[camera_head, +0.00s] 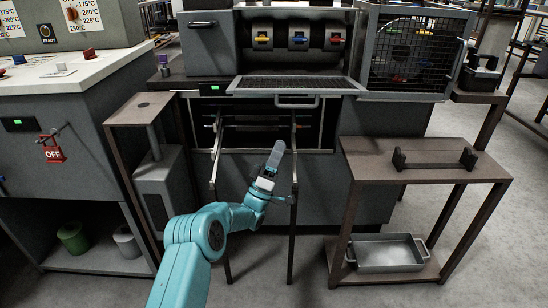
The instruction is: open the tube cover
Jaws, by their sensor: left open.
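A grey machine (300,185) stands ahead. A framed panel with dark mesh (292,83) and a bar handle (297,102) juts out below its upper opening. Inside that opening are three dark cylinders (298,38) with coloured tags. A mesh-fronted cage (416,50) is at the upper right. I cannot tell for sure which part is the tube cover. My left gripper (276,152) points upward in front of the machine, below and left of the bar handle, apart from it. It is open and holds nothing visible. My right gripper is not in view.
Two metal rails (215,155) stick out of the lower opening beside my left arm. A side table (425,160) with a dark bar handle stands right, a metal tray (388,253) on its lower shelf. A control cabinet (60,110) with an OFF tag stands left.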

